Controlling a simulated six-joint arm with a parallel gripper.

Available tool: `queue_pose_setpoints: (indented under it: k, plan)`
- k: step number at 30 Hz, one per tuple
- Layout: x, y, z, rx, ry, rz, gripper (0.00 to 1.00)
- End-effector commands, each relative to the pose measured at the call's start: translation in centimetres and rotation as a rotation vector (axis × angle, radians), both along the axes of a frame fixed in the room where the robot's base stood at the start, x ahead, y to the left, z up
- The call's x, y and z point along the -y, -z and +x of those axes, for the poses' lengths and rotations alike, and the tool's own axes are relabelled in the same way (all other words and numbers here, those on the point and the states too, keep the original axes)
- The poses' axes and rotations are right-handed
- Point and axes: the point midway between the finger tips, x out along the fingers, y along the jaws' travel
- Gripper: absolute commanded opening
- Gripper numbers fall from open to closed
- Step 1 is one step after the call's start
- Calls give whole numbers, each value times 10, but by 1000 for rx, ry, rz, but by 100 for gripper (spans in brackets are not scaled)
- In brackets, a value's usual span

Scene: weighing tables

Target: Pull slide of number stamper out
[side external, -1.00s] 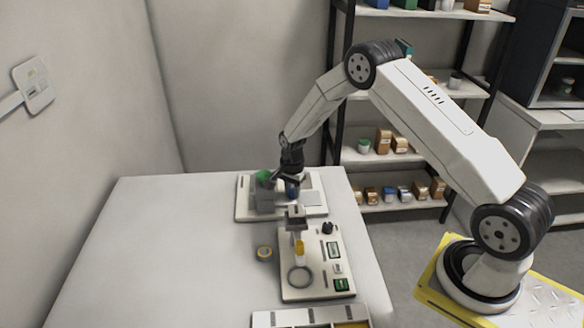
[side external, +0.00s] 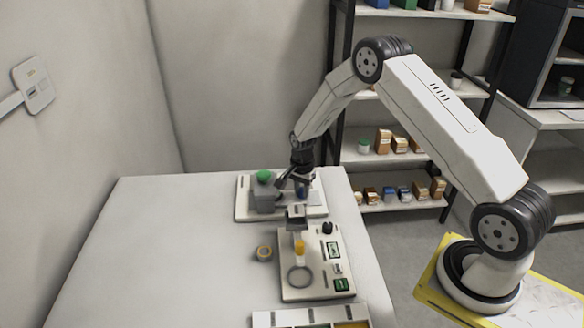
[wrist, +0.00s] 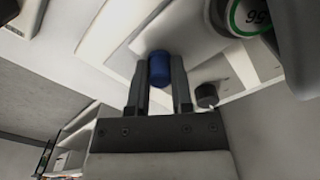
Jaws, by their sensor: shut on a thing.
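The number stamper stands at the back of the table, with a white base (side external: 246,211), a grey body (side external: 266,201) and a green top (side external: 264,176). Its green-ringed top with digits (wrist: 250,14) also shows in the wrist view. My gripper (side external: 301,188) is to the right of the grey body, pointing down. In the wrist view its two fingers (wrist: 159,85) are shut on a blue knob (wrist: 160,68), one finger on each side. The knob stands at a pale flat plate (wrist: 185,30), which looks like the slide. The knob's lower end is hidden.
A second white device (side external: 315,262) with a yellow part, a ring and small displays stands in front of the stamper. A tray (side external: 290,318) is at the near edge. The table's left side is clear.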

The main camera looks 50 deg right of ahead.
Motion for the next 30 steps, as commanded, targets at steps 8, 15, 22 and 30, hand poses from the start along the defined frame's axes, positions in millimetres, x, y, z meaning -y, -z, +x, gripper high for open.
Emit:
queue_pose_setpoints:
  k: [8,15,22,30]
  plan:
    - [44,-1,-41,3,5,-2,0]
    - [56,-1,-54,3,0,-2,0]
    - [57,-1,-55,0,2,-3,31]
    - [55,0,-54,0,1,-2,63]
